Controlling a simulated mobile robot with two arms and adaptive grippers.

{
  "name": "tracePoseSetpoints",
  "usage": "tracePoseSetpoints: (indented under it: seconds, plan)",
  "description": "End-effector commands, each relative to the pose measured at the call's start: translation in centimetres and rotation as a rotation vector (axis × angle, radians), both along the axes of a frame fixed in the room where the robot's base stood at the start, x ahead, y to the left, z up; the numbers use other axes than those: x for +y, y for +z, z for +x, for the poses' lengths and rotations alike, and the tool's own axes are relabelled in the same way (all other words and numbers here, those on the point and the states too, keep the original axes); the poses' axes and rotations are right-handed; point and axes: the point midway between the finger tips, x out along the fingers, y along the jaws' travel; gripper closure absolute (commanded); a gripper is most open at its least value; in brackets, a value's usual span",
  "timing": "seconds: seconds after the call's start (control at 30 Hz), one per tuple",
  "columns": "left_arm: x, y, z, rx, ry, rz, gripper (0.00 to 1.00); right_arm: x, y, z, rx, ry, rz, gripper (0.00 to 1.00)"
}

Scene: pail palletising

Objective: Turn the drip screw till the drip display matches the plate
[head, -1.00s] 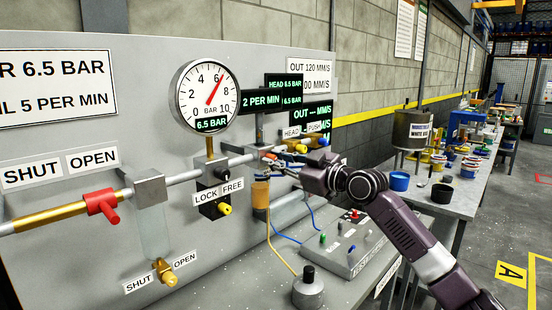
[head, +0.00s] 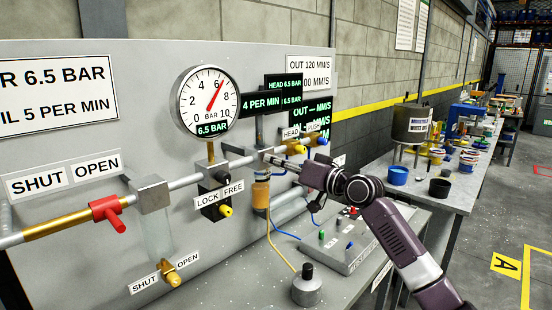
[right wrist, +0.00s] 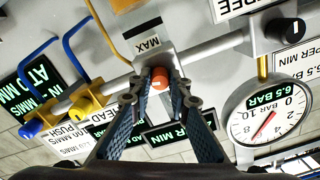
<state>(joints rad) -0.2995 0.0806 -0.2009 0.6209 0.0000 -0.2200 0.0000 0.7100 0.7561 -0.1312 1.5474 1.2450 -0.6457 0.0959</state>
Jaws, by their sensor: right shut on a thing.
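The plate (head: 59,94) on the panel at the far left reads 6.5 BAR and, partly cut off, 5 PER MIN. My left gripper is out of view.
The round gauge (head: 207,100) reads 6.5 BAR. Close by are the LOCK/FREE valve (head: 214,203) and yellow HEAD and blue-tipped PUSH fittings (head: 308,143). A red-handled valve (head: 106,211) is at left. A control box (head: 350,245) stands below my right arm.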

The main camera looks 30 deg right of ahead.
Motion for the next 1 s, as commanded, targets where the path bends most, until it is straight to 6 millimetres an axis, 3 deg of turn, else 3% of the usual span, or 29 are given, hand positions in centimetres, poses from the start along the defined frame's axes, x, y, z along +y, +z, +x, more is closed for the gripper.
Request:
tracePoseSetpoints:
  seconds: [0.33,0.87,0.9,1.0]
  plan:
    - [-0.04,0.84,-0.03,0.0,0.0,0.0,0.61,-0.08,0.04,0.02,0.044,-0.001,0.122,1.0]
    - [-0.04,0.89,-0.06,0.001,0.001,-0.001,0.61,-0.12,0.01,0.02,0.049,-0.002,0.14,1.0]
    - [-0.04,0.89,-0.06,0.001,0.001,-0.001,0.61,-0.12,0.01,0.02,0.049,-0.002,0.14,0.79]
    - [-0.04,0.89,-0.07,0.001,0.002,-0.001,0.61,-0.11,0.0,0.02,0.05,-0.001,0.138,0.68]
